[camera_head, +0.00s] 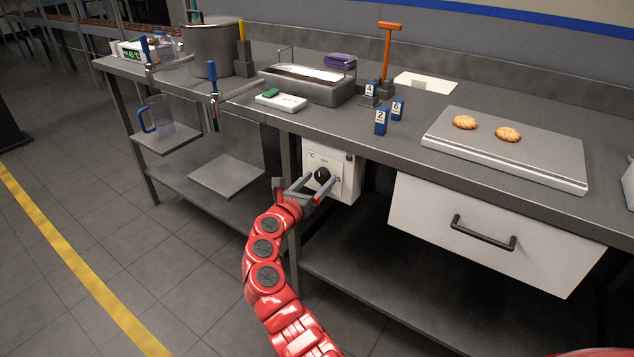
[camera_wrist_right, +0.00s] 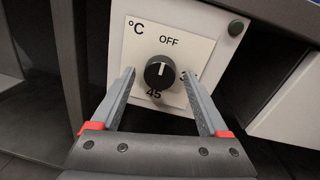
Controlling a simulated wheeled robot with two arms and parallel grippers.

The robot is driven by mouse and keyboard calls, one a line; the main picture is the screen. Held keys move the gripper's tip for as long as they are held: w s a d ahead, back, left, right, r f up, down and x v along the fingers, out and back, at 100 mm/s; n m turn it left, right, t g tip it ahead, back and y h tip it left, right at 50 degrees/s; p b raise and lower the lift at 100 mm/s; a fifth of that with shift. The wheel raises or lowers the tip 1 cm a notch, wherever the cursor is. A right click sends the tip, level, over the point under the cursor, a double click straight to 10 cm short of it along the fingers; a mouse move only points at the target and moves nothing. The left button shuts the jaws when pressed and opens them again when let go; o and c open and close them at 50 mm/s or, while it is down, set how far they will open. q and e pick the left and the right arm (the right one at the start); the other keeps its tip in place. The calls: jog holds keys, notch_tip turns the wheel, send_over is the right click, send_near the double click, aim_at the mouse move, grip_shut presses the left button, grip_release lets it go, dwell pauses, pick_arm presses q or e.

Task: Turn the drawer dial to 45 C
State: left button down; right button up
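The black dial (camera_head: 322,174) sits on a white control box (camera_head: 351,168) under the counter. In the right wrist view the dial (camera_wrist_right: 159,72) has a white pointer line that points up towards "OFF". The plate (camera_wrist_right: 200,50) carries "°C" at upper left and "45" below the dial; another mark at the right is partly hidden by a finger. My right gripper (camera_head: 304,184) is open in front of the box. In the wrist view its fingers (camera_wrist_right: 158,74) stand left and right of the dial, with gaps on both sides. My left gripper is not in view.
A white drawer (camera_head: 425,208) with a dark handle (camera_head: 483,234) is right of the box. Above it a metal tray (camera_head: 480,145) holds two biscuits. Numbered blue blocks (camera_head: 381,122) stand on the counter. A lower shelf (camera_head: 400,290) runs beneath.

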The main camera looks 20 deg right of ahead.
grip_shut()
